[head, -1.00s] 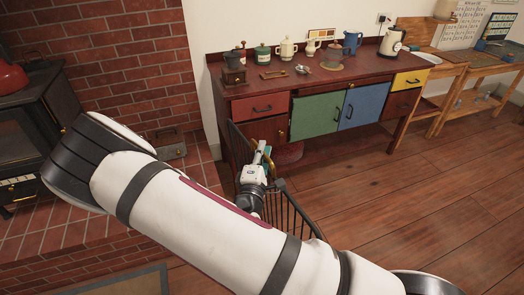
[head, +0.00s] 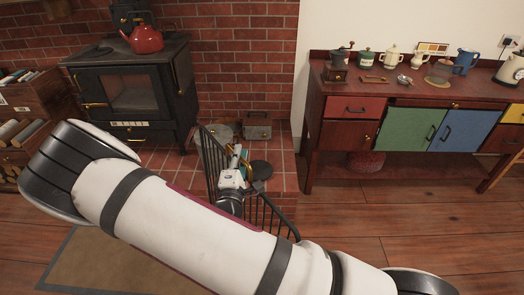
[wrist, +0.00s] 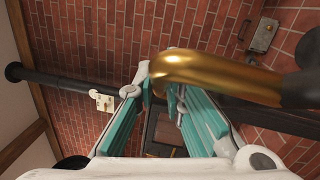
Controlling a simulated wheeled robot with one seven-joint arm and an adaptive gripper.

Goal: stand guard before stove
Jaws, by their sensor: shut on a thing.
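The black stove (head: 132,98) stands at the left back of the head view, against the brick wall, with a red kettle on top. The guard (head: 270,217) is a black barred frame with brass on its top. It is in front and to the right of the stove, partly hidden by my arm. My gripper (head: 238,165) is at the guard's top, shut on it. In the wrist view, the brass handle (wrist: 215,75) crosses by the teal-padded fingers of my gripper (wrist: 163,92). The exact contact is hard to see.
A tiled hearth (head: 284,172) lies behind the guard, with a grey metal box (head: 257,127) on it. A log shelf (head: 15,125) is left of the stove. A mat (head: 110,262) lies in front. A dark red sideboard (head: 345,160) stands right; floor before it is clear.

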